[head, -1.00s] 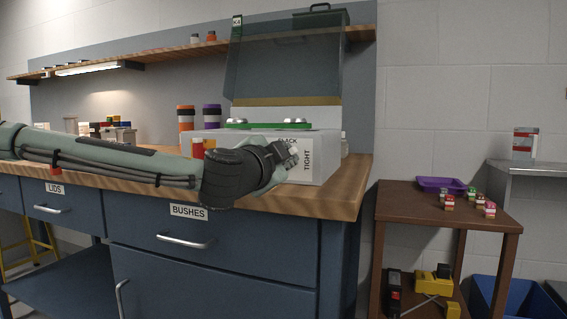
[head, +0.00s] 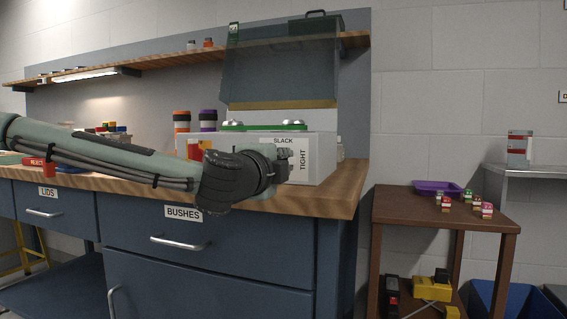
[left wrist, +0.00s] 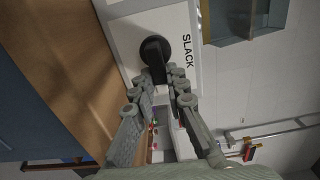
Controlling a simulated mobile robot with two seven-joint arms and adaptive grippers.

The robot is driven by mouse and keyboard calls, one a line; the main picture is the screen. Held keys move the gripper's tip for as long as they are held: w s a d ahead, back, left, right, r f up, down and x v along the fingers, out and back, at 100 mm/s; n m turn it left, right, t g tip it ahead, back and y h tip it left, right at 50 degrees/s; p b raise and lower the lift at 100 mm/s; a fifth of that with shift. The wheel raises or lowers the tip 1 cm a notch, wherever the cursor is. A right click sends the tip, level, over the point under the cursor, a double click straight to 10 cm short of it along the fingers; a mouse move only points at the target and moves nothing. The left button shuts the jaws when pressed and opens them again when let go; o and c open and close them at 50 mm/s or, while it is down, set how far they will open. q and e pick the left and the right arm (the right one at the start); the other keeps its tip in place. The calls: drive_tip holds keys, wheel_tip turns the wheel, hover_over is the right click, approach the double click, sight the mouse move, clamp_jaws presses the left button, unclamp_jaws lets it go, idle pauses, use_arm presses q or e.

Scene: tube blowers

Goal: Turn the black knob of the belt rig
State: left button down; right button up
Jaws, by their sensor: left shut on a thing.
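The belt rig is a pale grey box (head: 325,148) on the bench, with a green belt (head: 262,126) and silver pulleys on top. Its front face carries the words SLACK and TIGHT. The black knob (left wrist: 155,50) shows in the left wrist view on the box face, beside the SLACK label (left wrist: 188,35). My left gripper (head: 284,162) is at the box's front; in the left wrist view its fingers (left wrist: 163,78) are shut on the knob's grip bar. In the head view the gripper hides the knob. My right gripper is in neither view.
A clear cover (head: 280,75) stands raised over the rig. Orange-banded and purple-banded cups (head: 208,120) stand left of it. The bench's front edge (head: 285,203) runs below my arm. A brown side table (head: 420,208) with a purple tray (head: 437,187) stands to the right.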

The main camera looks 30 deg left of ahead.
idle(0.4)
use_arm(q)
drive_tip(key=c, duration=1.5)
unclamp_jaws()
drive_tip(key=shift+c, duration=0.2)
drive_tip(key=shift+s, duration=0.1)
drive_tip(key=shift+s+d, duration=0.1)
drive_tip(key=shift+s, duration=0.25)
drive_tip(key=v, duration=0.6)
drive_tip(key=shift+s, duration=0.3)
drive_tip(key=shift+d, duration=0.15)
